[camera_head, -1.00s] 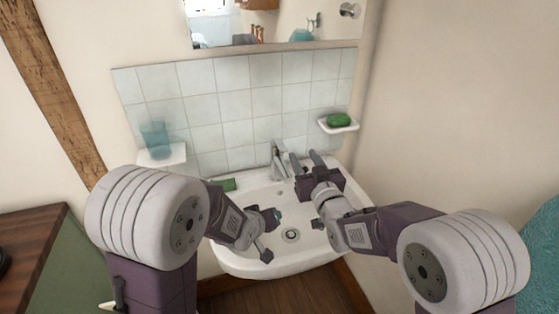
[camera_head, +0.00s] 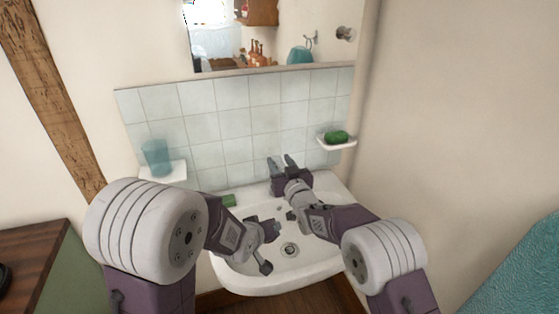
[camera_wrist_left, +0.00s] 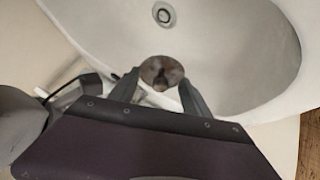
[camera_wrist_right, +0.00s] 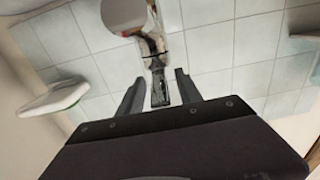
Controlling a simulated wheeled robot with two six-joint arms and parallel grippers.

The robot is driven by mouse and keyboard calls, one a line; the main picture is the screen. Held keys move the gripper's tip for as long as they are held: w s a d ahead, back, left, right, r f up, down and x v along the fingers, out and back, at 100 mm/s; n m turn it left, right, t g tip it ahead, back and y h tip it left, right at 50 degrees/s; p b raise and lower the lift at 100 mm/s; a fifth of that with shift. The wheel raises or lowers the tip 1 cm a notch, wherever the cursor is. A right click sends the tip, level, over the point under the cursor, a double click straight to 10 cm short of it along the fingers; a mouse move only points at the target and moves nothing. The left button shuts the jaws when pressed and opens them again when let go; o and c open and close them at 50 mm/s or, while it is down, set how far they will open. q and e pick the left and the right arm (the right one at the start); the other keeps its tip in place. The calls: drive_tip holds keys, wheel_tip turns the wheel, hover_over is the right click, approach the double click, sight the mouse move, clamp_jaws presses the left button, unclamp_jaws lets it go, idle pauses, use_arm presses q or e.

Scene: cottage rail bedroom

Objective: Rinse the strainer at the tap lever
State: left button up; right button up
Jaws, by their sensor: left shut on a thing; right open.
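The strainer (camera_wrist_left: 160,70) is a small round brownish disc between the fingertips of my left gripper (camera_wrist_left: 160,88) in the left wrist view. My left gripper (camera_head: 276,229) is shut on it over the basin (camera_head: 330,262); in the head view the strainer is hardly visible. My right gripper (camera_head: 281,161) is open at the back of the basin, hiding most of the tap. In the right wrist view the dark tap lever (camera_wrist_right: 160,90) lies between the open fingers of my right gripper (camera_wrist_right: 158,84), with no clear contact. The metal tap (camera_wrist_right: 150,44) is beyond it.
The drain (camera_head: 290,250) is uncovered. A green bar (camera_head: 229,201) lies on the basin's back left rim. A blue cup (camera_head: 157,157) stands on the left shelf (camera_head: 176,173). Green soap (camera_head: 336,137) sits on the right dish (camera_head: 340,144). The tiled wall (camera_head: 220,124) is close behind.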

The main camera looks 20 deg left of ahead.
drive_tip(key=shift+w+a, duration=0.2)
drive_tip(key=shift+w, duration=0.05)
clamp_jaws()
drive_tip(key=shift+r, duration=0.1)
idle(1.2)
